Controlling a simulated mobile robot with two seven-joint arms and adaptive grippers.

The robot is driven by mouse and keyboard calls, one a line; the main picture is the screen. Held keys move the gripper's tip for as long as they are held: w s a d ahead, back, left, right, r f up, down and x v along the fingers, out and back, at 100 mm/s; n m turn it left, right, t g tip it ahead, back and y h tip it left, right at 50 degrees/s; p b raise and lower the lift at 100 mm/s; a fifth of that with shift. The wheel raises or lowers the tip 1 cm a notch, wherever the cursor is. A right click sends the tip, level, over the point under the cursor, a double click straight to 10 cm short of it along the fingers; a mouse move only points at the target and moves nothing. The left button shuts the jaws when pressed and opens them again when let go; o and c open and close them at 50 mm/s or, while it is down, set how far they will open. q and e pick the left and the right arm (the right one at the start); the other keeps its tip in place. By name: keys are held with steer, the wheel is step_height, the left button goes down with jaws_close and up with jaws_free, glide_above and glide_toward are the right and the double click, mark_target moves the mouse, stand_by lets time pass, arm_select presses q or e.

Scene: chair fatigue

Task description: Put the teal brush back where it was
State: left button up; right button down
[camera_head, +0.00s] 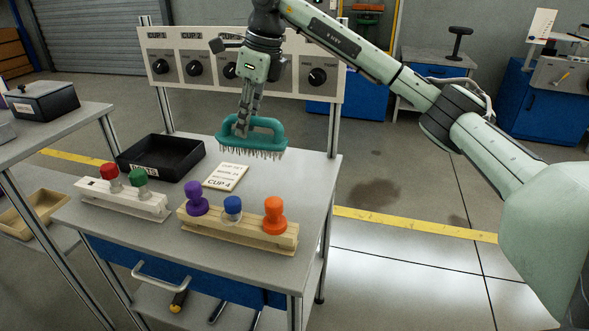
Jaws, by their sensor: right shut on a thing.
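The teal brush (262,137) hangs above the back right part of the table, bristles down. My right gripper (242,128) comes down from above and is shut on the brush's handle near its left end. The brush appears raised above the table, just behind a small cream card (226,176) with writing that reads "CUP 4" at the bottom. A black open tray (160,157) lies to the left of the brush. My left gripper is not in view.
On the table (160,235), a white rack (120,199) holds red and green knobbed pieces. A wooden rack (238,229) holds purple, blue and orange ones. A panel with several dials (240,66) stands behind. The table's right back area is clear.

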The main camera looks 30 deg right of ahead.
steer(key=s+d+f, duration=0.1)
steer(key=d+f, duration=0.2)
steer(key=s+d+f, duration=0.1)
steer(key=d+f, duration=0.3)
steer(key=s+d+f, duration=0.1)
steer(key=d+f, duration=0.3)
steer(key=shift+s+d+p, duration=0.1)
steer(key=shift+s+p, duration=0.05)
steer(key=shift+p, duration=0.15)
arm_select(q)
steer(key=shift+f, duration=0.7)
arm_select(e)
steer(key=shift+r, duration=0.1)
steer(key=c, duration=1.8)
jaws_free()
steer(key=shift+f, duration=0.2)
steer(key=o, duration=0.5)
steer(key=shift+c, duration=0.2)
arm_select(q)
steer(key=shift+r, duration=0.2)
arm_select(e)
steer(key=shift+r, duration=0.1)
